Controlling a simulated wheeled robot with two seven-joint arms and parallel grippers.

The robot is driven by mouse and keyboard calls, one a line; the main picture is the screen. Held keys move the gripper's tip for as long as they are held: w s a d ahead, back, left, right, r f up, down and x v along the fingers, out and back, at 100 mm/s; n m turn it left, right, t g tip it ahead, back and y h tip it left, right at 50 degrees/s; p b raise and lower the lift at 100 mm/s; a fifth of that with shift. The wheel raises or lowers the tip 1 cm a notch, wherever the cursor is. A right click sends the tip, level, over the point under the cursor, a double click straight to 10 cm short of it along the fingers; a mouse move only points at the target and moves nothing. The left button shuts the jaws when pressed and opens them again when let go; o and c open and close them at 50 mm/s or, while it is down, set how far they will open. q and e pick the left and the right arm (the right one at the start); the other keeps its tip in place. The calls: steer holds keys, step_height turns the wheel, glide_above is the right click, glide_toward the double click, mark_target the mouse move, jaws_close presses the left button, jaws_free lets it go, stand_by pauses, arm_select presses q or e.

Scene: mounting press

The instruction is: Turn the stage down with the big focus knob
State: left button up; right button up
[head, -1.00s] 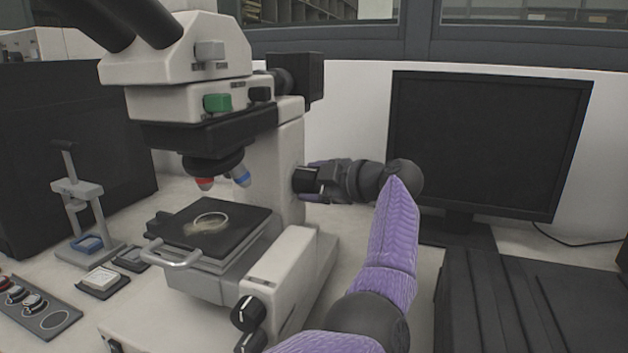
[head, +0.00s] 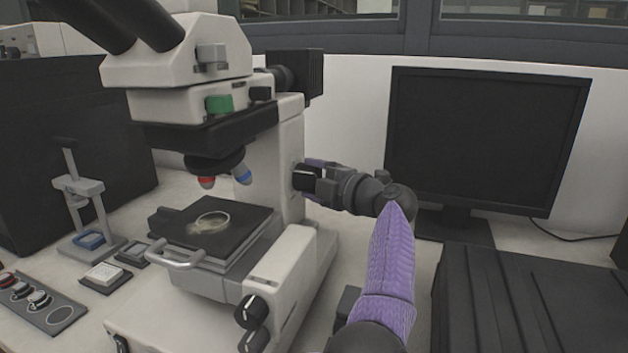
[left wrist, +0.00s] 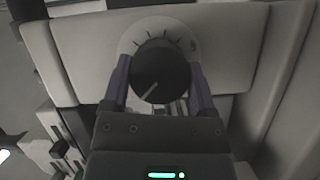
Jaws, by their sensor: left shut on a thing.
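The big focus knob (head: 304,177) is black with a white line and sticks out from the right side of the microscope's column. In the left wrist view the knob (left wrist: 160,75) sits on a pale round dial with tick marks, its line slanting to the lower left. My left gripper (head: 313,178) is shut on it, with a purple finger on each side (left wrist: 158,85). The black stage (head: 215,222), with a pale ring on it, lies below the red-banded and blue-banded objectives (head: 225,170), a clear gap between them. My right gripper is not in view.
Two smaller black knobs (head: 250,312) are on the microscope's base, below the stage handle (head: 174,256). A dark monitor (head: 485,140) and a ridged black box (head: 525,300) stand right of my arm. A small grey press (head: 85,195) stands at left.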

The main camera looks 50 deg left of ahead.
arm_select(q)
steer(key=shift+f, duration=0.1)
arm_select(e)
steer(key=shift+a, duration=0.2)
arm_select(q)
steer(key=o, duration=1.2)
steer(key=shift+c, duration=0.2)
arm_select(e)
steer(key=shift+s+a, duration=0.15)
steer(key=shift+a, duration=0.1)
arm_select(q)
steer(key=shift+d, duration=0.1)
steer(key=d+p, duration=0.2)
steer(key=d, duration=0.7)
steer(key=shift+w+d+r, duration=0.25)
steer(key=shift+w+d, duration=0.15)
steer(key=shift+w, duration=0.05)
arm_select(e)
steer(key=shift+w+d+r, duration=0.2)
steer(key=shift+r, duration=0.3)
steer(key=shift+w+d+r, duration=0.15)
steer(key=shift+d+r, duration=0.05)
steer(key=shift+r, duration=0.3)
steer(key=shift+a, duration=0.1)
